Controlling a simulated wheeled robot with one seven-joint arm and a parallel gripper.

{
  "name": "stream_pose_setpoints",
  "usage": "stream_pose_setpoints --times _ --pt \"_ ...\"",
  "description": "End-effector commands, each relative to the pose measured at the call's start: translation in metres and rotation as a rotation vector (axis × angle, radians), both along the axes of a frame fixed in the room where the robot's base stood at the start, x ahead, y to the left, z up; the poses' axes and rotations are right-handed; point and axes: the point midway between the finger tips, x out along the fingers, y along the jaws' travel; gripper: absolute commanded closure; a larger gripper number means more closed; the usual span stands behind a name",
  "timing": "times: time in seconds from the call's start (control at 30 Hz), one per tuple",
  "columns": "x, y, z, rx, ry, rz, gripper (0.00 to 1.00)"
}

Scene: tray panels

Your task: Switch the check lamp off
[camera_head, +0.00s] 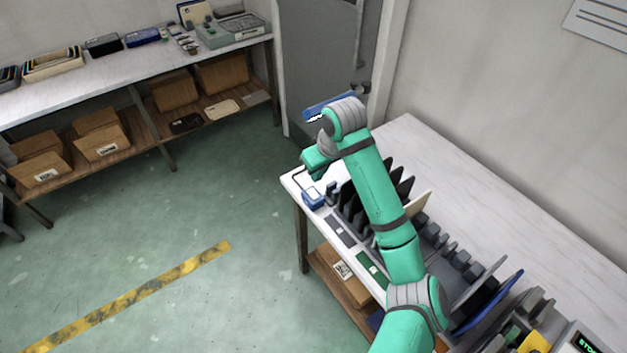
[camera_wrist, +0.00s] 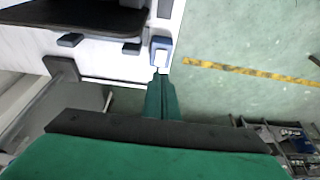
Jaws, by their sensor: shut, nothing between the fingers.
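A small blue box with a pale top (camera_head: 313,198) sits at the near left corner of the white table; it also shows in the wrist view (camera_wrist: 161,50). I take it for the check lamp's switch, but cannot be sure. No clearly lit lamp can be made out. My gripper (camera_head: 318,174) is shut and empty, pointing down just above the box. In the wrist view the green fingertips (camera_wrist: 159,76) meet the box's edge in the picture; I cannot tell whether they touch it.
Upright dark panels (camera_head: 352,207) stand in a rack right beside the box. More panels (camera_head: 482,298) stand farther along the white table (camera_head: 440,150). The table's edge and open green floor (camera_head: 200,215) lie left of the box. A shelf bench (camera_head: 110,75) stands at the back left.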

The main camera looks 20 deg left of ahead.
Motion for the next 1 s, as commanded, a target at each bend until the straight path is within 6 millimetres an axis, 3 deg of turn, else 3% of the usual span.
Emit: stream_pose_setpoints --times 0.2,0.4,1.0 --pt "-0.01 -0.014 0.036 0.0 -0.002 -0.001 1.0" --pt "-0.015 -0.017 0.053 -0.001 -0.001 0.004 1.0" --pt "-0.016 -0.018 0.055 0.001 -0.001 0.003 1.0"
